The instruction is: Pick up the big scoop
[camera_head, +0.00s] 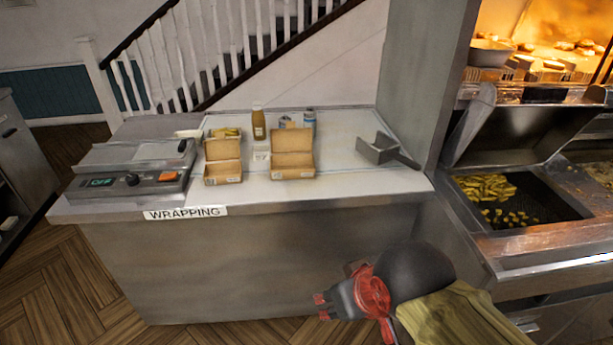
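A grey metal scoop (378,153) lies on the white top of the wrapping counter (345,163), near its right end. Its handle points right and toward the front edge. It is the only scoop I can make out. My gripper (322,306) is in front of the counter, below the level of its top, and points left. It is well apart from the scoop and nothing shows in it. Its red fingertips are small and seen from the side, so I cannot tell how far apart they are.
Two open cardboard boxes (292,164) (223,169) stand mid-counter, with a brown sauce bottle (258,124) behind. A wrapping machine (130,171) fills the left end. A steel upright panel (418,85) rises right of the scoop, beside a bin of chips (490,189).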

